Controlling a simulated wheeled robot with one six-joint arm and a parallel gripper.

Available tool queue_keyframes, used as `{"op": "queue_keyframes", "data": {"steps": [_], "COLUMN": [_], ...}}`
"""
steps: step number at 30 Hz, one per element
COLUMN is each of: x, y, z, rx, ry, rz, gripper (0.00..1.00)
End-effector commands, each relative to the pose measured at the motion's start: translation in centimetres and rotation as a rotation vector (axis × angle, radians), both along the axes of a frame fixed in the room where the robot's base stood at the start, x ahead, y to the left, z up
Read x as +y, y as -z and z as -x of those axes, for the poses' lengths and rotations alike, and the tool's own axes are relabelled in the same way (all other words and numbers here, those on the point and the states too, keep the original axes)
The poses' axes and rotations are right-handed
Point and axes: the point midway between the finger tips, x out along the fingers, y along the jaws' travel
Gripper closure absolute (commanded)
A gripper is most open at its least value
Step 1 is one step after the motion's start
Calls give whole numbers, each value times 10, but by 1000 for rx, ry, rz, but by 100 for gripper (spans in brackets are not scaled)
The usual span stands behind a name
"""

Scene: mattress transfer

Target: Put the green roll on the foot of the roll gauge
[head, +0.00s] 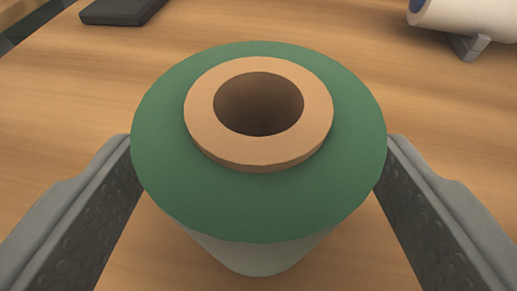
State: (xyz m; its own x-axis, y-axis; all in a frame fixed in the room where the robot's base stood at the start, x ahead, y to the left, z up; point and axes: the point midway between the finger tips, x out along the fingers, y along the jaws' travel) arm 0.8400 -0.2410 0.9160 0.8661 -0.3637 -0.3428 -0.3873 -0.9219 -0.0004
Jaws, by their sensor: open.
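The green roll (255,205) stands upright on the wooden surface in the middle of the head view. Its tan core (200,110) sticks up a little from the green top and has a round dark hole. The lower side of the roll looks pale. My gripper (258,140) is open, with one jaw on each side of the roll. The jaw tips are partly hidden at the roll's edges, and I cannot tell whether either jaw touches it. I cannot pick out the roll gauge for certain.
A flat dark block (122,11) lies at the top left, cut off by the frame. A white roll (465,18) with a blue end lies on a grey support (469,47) at the top right. The wooden table (60,95) is bare between them and the green roll.

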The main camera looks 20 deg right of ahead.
Motion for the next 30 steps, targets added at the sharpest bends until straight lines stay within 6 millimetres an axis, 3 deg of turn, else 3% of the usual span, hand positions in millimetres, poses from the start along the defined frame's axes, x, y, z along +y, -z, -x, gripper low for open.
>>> {"op": "queue_keyframes", "data": {"steps": [1, 9, 11, 20, 30], "x": [0, 0, 0, 0, -1], "y": [0, 0, 0, -4, -40], "z": [0, 0, 0, 0, 0], "rx": [0, 0, 0, -1, -2], "ry": [0, 0, 0, 1, 3], "rz": [0, 0, 0, 1, 0], "gripper": [25, 78, 83, 83, 83]}}
